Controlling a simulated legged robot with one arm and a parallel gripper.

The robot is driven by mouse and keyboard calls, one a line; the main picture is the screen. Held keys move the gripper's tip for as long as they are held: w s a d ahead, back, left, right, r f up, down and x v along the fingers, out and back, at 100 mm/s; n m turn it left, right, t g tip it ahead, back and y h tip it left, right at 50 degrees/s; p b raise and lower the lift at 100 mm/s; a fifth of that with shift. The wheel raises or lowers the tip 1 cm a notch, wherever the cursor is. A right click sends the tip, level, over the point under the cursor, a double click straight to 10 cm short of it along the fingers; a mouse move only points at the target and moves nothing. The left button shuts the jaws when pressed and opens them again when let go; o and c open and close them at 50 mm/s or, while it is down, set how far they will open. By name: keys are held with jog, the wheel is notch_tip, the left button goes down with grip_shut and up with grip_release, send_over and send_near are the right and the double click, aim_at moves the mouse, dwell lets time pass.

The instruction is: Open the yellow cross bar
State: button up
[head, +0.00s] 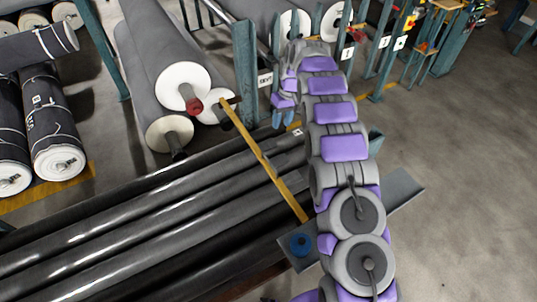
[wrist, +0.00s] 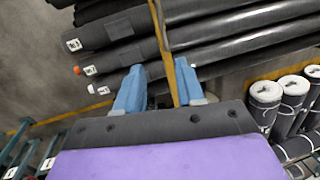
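The yellow cross bar (head: 262,160) runs slantwise in the head view, from a post near the grey rolls down to a metal plate beside my arm. It passes above the long black rolls. My gripper (head: 283,118) points down, to the right of the bar's upper part, and appears apart from it. In the wrist view my gripper (wrist: 159,66) has its two blue fingers spread. The yellow cross bar (wrist: 163,40) shows between them, closer to the right finger. I cannot tell how far beyond the fingertips it lies. The bar's lower end is partly hidden by my gripper in the wrist view.
Long black rolls (head: 130,215) lie under the bar. More wrapped rolls (head: 50,125) are at left. A blue round knob (head: 301,243) sits on the plate. Floor at right (head: 470,190) is clear.

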jog(key=shift+n, duration=0.3)
jog(key=a+f+b, duration=0.1)
jog(key=f, duration=0.5)
jog(key=a+f, duration=0.2)
jog(key=f, duration=0.5)
jog(key=a+f+b, duration=0.1)
jog(key=f, duration=0.6)
jog(key=shift+s+a+f+b, duration=0.1)
jog(key=shift+s+a+b, duration=0.15)
jog(key=shift+a+b, duration=0.1)
grip_shut()
